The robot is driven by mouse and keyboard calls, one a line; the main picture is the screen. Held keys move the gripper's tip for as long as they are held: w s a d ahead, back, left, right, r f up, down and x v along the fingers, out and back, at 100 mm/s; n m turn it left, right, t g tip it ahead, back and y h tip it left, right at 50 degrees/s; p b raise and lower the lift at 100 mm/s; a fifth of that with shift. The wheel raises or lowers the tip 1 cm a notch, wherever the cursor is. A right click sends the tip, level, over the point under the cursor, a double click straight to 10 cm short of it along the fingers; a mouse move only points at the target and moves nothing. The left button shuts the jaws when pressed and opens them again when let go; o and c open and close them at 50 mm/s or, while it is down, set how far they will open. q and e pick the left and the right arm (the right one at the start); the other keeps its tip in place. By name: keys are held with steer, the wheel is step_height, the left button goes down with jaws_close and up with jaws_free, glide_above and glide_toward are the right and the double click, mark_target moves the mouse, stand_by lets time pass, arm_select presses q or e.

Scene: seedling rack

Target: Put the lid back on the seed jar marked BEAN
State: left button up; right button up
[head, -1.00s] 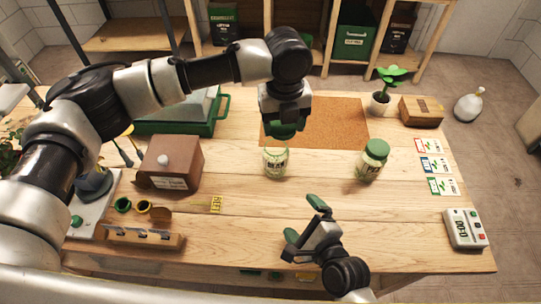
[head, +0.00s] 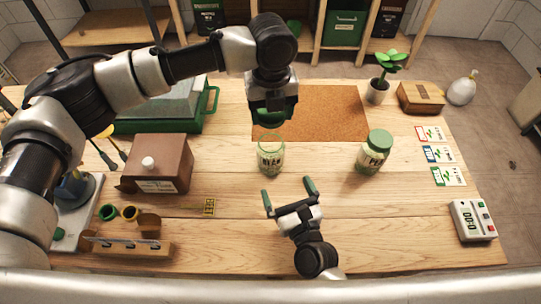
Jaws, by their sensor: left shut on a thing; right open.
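The clear, lidless seed jar (head: 270,158) stands upright mid-table; its small label seems to read BEAN. My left gripper (head: 269,117) is above and slightly behind the open mouth, shut on a green lid (head: 267,122). The lid is partly hidden and hard to tell from the green fingertips; a small gap shows between it and the jar rim. My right gripper (head: 289,188) is open and empty over the table, in front of the jar, with its green fingertips spread and pointing away from me.
A second jar (head: 374,152) with a green lid, apparently marked PEA, stands to the right. A cork mat (head: 325,112) lies behind. A brown box (head: 158,163) with a white knob is at left. Seed packets (head: 438,155) and a timer (head: 472,220) are at right.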

mark_target(267, 144)
steer(key=x, duration=1.1)
steer(key=shift+w+a, duration=0.15)
steer(key=shift+w, duration=0.15)
steer(key=c, duration=1.3)
arm_select(q)
steer(key=shift+f, duration=2.5)
